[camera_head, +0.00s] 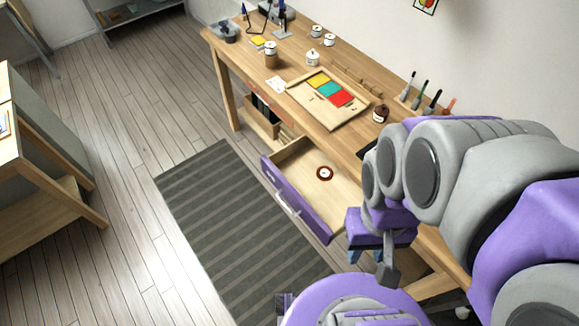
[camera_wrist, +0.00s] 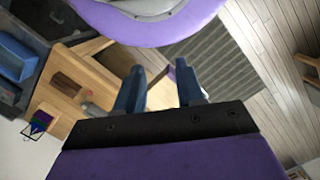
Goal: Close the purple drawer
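The purple drawer (camera_head: 298,200) is pulled out from under the workbench, toward the striped mat. Its purple front carries a pale bar handle (camera_head: 287,203), and its wooden inside is visible. A small round dark-red and white item (camera_head: 325,173) lies in it. My gripper (camera_head: 366,257) is to the right of the drawer's near end, partly hidden by my arm, and apart from the handle. In the wrist view, the two blue fingers of my gripper (camera_wrist: 159,82) are spread with nothing between them. A purple sliver beyond them may be the drawer front; I cannot tell.
The wooden workbench (camera_head: 298,62) runs along the wall, holding a tray with coloured panels (camera_head: 322,95), jars and tools. A striped dark mat (camera_head: 225,220) covers the floor before the drawer. Another wooden table (camera_head: 40,190) stands at left. The floor between is clear.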

